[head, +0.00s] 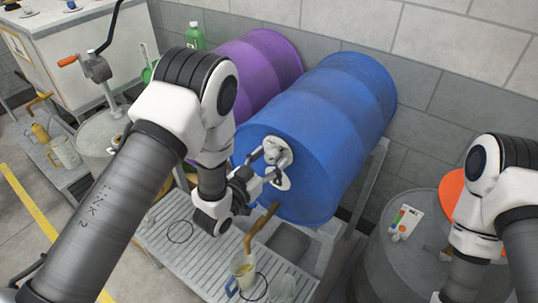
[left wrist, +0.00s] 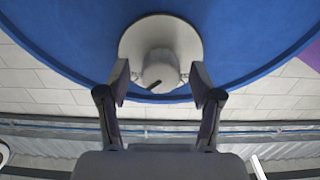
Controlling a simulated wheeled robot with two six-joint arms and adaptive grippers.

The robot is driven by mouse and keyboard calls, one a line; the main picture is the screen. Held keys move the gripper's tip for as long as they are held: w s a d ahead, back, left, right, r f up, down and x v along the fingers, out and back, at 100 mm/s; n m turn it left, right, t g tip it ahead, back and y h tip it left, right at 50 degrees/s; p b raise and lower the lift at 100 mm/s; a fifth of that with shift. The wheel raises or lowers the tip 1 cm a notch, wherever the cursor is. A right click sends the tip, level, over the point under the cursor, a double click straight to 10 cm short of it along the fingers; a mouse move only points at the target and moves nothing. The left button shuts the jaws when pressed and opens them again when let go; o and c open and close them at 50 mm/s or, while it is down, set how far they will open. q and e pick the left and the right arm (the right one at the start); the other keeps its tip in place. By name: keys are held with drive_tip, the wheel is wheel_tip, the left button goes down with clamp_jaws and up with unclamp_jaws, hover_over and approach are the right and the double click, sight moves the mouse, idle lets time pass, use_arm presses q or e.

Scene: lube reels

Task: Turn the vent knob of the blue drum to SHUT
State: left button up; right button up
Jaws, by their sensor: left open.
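The blue drum (head: 335,105) lies on its side on a rack, its end face toward me. Its grey vent knob (left wrist: 160,72) sits on a pale round plate (left wrist: 185,38) on that face, with a dark mark on the knob pointing down-left in the left wrist view. My left gripper (left wrist: 160,82) is open, one finger on each side of the knob; I cannot tell whether either finger touches it. In the head view my left gripper (head: 268,170) is at the drum face and partly hides the knob and plate. My right gripper is out of view.
A purple drum (head: 258,62) lies behind my left arm. Below the blue drum are a brown tap handle (head: 262,228), a jug (head: 243,268) and a slatted tray (head: 185,262). At the right, a grey drum (head: 375,262) carries a card (head: 408,218).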

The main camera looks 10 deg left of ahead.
use_arm(q)
drive_tip(key=c, duration=1.1)
drive_tip(key=shift+c, duration=0.2)
drive_tip(key=shift+n, duration=0.3)
drive_tip(key=n, duration=0.3)
drive_tip(key=shift+b, duration=0.35)
drive_tip(key=n, duration=0.4)
drive_tip(key=shift+n, duration=0.4)
drive_tip(key=n, duration=0.4)
drive_tip(key=shift+w+n, duration=0.1)
drive_tip(key=shift+n, duration=0.2)
drive_tip(key=n+p, duration=0.1)
drive_tip(key=n, duration=0.3)
drive_tip(key=shift+n, duration=0.4)
